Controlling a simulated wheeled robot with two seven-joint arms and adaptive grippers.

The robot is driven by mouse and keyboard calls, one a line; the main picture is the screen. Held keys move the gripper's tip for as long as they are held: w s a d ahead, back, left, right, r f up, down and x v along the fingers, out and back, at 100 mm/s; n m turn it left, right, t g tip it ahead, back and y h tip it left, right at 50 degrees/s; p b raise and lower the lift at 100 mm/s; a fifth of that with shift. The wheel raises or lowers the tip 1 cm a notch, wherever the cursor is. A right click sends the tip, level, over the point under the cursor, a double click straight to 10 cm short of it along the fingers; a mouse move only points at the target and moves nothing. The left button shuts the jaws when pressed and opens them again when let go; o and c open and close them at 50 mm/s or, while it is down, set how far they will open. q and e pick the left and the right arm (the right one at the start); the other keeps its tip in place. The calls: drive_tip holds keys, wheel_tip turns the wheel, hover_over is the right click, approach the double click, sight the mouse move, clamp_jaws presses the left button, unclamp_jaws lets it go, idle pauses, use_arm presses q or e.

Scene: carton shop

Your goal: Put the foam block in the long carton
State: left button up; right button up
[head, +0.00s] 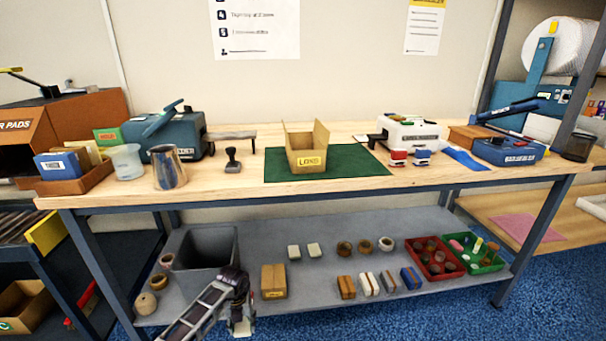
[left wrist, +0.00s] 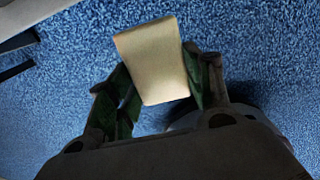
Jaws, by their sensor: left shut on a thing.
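The open cardboard carton labelled LONG (head: 308,164) stands on a green mat (head: 357,165) on the workbench, with its flaps up. My left gripper (head: 242,324) is low in front of the bench, by the front edge of the lower shelf and well below the carton. In the left wrist view it is shut on a pale cream block (left wrist: 155,60), the foam block by its look, with one finger on each side. Blue carpet lies beneath the block. In the head view the held block is too small to make out clearly. My right gripper is not in view.
A metal cup (head: 168,167) and a stamp (head: 233,160) stand left of the mat.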

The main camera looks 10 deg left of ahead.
use_arm(q)
drive_tip(key=shift+s, duration=0.3)
drive_tip(key=shift+s+r, duration=0.1)
drive_tip(key=shift+m, duration=0.6)
